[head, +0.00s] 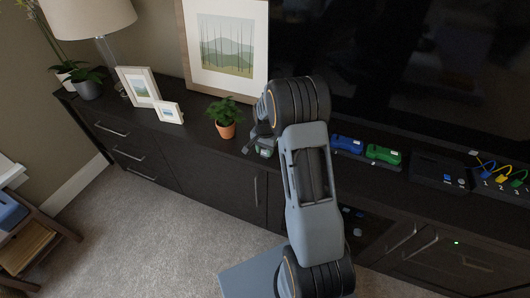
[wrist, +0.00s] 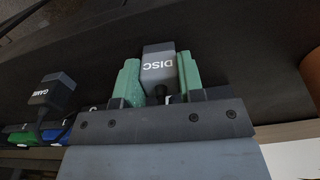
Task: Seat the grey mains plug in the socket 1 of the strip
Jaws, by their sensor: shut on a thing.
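The grey plug (wrist: 158,65), marked DISC, is between the green fingertips of my gripper (wrist: 159,72) in the wrist view. My gripper is shut on it, with a dark cable end showing below it. In the head view my gripper (head: 263,147) is over the dark cabinet top, right of the potted plant, partly hidden by my arm. The plug cannot be made out clearly there. A darker plug (wrist: 55,90), marked GAME, stands to the left in the wrist view with a black cable.
A potted plant (head: 226,117) stands close left of my gripper. To the right are a blue controller (head: 347,144), a green controller (head: 383,155), a black box (head: 438,171) and a panel numbered 1, 2, 3 (head: 500,186) with coloured loops. The television (head: 420,70) rises behind.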

